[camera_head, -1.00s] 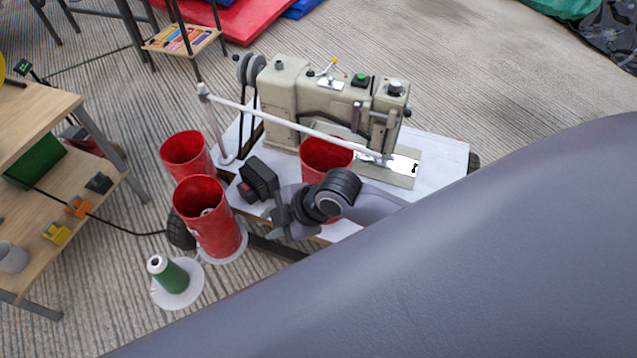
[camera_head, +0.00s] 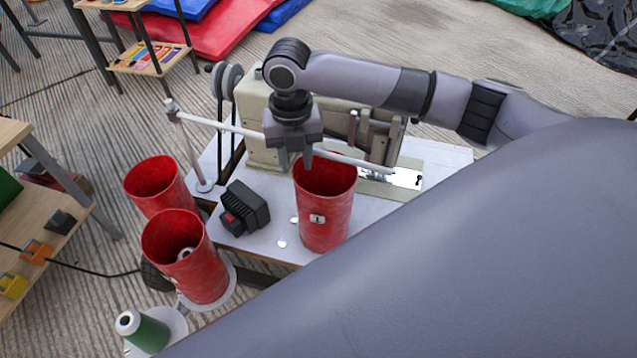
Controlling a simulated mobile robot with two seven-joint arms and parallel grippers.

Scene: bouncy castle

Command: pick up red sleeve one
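Three open-topped red sleeves are in the head view; I cannot tell which is number one. One red sleeve (camera_head: 326,215) stands upright on the white sewing table, with a small pale tag on its front. A second red sleeve (camera_head: 185,262), with something pale inside, stands on a round white stand at the lower left. The third red sleeve (camera_head: 158,188) is behind it. My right gripper (camera_head: 296,165) points down at the rim of the sleeve on the table, its fingers apart and holding nothing. Whether it touches the rim is unclear. My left gripper is not visible.
A beige sewing machine (camera_head: 262,140) stands behind the table sleeve, with a white rod (camera_head: 225,125) crossing in front. A black box (camera_head: 245,208) is left of the sleeve on the white table (camera_head: 440,155). A green spool (camera_head: 146,333) stands lower left.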

